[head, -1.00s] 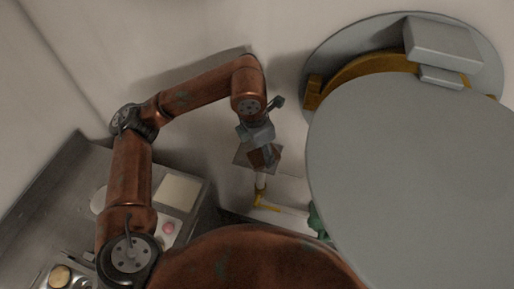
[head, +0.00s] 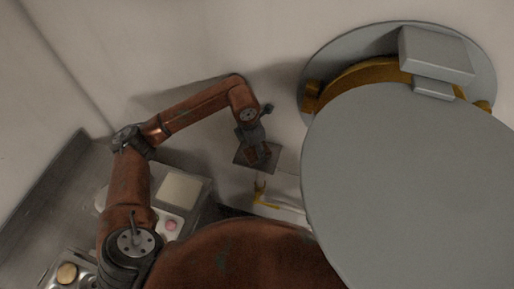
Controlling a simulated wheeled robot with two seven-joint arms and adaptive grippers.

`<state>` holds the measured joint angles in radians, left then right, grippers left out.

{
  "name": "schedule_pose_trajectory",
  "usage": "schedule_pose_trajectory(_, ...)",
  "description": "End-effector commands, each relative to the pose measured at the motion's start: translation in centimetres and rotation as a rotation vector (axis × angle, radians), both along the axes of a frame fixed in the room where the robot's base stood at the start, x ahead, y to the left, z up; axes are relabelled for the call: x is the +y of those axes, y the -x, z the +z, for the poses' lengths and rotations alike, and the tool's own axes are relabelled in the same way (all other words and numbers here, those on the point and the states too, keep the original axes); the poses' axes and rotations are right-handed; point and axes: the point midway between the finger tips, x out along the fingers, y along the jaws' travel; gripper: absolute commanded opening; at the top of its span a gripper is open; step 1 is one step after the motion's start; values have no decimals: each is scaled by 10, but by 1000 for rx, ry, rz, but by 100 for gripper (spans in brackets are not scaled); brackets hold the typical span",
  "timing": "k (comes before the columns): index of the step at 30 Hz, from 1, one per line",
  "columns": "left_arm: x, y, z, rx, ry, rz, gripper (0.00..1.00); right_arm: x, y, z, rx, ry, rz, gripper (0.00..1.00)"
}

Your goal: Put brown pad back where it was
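A thin brown square pad (head: 264,161) is at the tip of my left gripper (head: 258,152), right of the counter and in front of the pale wall. The fingers lie over the pad and it moves with the gripper, so the gripper looks shut on it. The pad is tilted and held clear of the counter. My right gripper is not in view.
A grey metal counter (head: 58,205) stands at the left, with a pale square plate (head: 180,190) and a pink round piece (head: 171,225) on it. A big grey round lid (head: 410,190) fills the right. A white and yellow fixture (head: 270,200) is below the pad.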

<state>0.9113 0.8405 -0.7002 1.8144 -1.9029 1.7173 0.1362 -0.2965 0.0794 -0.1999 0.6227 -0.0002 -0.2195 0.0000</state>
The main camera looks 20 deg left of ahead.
Motion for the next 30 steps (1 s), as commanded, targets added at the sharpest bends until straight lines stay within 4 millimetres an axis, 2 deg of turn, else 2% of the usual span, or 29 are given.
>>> schedule_pose_trajectory(1,0,1,-1,2,1,0,27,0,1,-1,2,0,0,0)
schedule_pose_trajectory(2,-1,1,-2,2,1,0,47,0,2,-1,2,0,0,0)
schedule_pose_trajectory(9,-1,0,-1,1,1,0,63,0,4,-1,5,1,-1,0)
schedule_pose_trajectory(20,0,0,4,-1,1,0,64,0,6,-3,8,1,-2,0)
schedule_pose_trajectory(23,2,1,15,-3,0,-1,64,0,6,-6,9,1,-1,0)
schedule_pose_trajectory(30,7,6,63,-4,0,-1,64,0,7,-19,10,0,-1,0)
